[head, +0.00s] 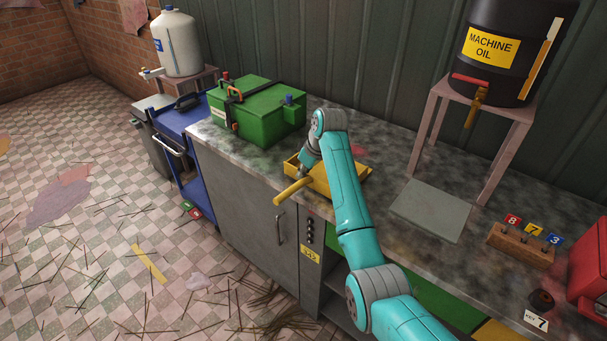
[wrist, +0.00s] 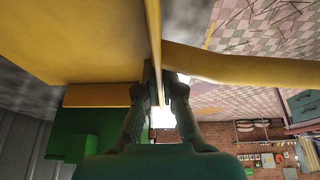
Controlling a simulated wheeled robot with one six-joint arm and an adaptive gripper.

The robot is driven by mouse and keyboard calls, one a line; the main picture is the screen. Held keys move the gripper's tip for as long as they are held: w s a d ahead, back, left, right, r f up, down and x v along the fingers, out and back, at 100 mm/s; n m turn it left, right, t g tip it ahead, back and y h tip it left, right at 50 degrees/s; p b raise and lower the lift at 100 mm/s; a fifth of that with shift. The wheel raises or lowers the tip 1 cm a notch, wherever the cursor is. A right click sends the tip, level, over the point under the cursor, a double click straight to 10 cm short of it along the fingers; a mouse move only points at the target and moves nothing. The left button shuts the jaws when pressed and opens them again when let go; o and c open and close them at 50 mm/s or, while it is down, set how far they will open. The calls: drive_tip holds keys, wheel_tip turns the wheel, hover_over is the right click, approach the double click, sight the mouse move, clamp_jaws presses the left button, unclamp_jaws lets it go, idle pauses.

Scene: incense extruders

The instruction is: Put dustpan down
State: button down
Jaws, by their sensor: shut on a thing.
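The yellow dustpan (head: 345,186) is at the front edge of the grey countertop (head: 385,160), with its handle (head: 293,190) pointing out over the edge to the lower left. I cannot tell whether its pan rests on the countertop or hangs just above it. My gripper (head: 305,174) is shut on the dustpan near the handle end. In the wrist view, the fingers (wrist: 158,92) pinch a thin yellow wall of the dustpan (wrist: 80,40), with the handle (wrist: 240,68) reaching right. The arm hides part of the pan in the head view.
A green box (head: 258,125) stands left of the dustpan. A grey-green plate (head: 432,210) lies to the right, beside a stand carrying the machine oil drum (head: 505,50). A wooden block with number tags (head: 522,245) is farther right. Straw litters the floor.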

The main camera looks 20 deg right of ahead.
drive_tip(key=shift+a+f, duration=0.1)
drive_tip(key=shift+f, duration=0.2)
drive_tip(key=shift+f, duration=0.15)
drive_tip(key=c, duration=1.3)
unclamp_jaws()
drive_tip(key=v, duration=1.2)
drive_tip(key=shift+a, duration=0.1)
